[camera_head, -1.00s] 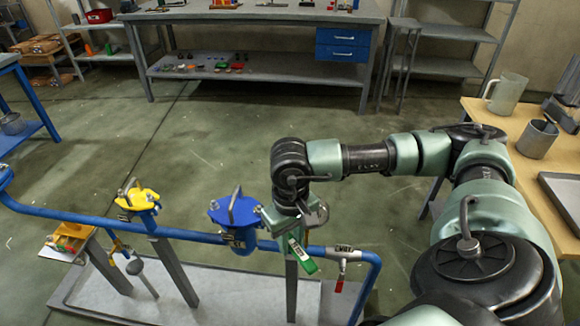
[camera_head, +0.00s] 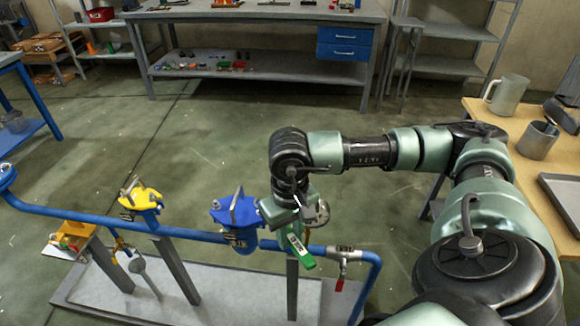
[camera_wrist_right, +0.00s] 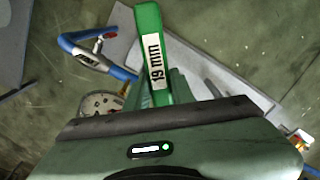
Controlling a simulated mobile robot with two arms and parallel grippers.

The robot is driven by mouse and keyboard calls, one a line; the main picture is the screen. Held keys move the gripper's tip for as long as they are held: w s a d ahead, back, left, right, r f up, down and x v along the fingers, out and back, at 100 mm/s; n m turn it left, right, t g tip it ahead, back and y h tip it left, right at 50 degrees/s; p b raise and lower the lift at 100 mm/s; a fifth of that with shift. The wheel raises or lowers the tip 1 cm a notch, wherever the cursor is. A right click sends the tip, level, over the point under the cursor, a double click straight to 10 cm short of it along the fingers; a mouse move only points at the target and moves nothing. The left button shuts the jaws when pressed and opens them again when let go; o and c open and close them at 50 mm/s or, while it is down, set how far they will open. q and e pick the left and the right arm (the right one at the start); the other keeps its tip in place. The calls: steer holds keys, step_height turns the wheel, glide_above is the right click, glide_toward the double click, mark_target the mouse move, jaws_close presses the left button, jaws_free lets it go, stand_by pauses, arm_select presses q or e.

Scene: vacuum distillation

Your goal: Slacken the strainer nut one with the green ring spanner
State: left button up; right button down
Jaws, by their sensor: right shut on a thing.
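The green ring spanner (camera_head: 301,253) hangs from my right gripper (camera_head: 296,228), beside the right side of the blue strainer (camera_head: 233,212). My right gripper is shut on it. In the right wrist view, the spanner's green shaft (camera_wrist_right: 151,45) with a "19 mm" label sticks out past the gripper; its ring end is out of sight there. A yellow-topped strainer (camera_head: 139,202) stands further left on the same pipe. I cannot make out individual strainer nuts, or whether the ring sits on one. My left gripper is not in view.
The blue pipe (camera_head: 100,226) runs across on grey posts above a grey plinth (camera_head: 225,300). A red-handled valve (camera_head: 340,283) hangs right of the spanner. A wooden table (camera_head: 500,130) with a jug and mug stands at right. The floor behind the pipe is clear.

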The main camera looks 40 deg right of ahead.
steer(key=shift+r+p, duration=1.35)
steer(key=shift+r, duration=1.6)
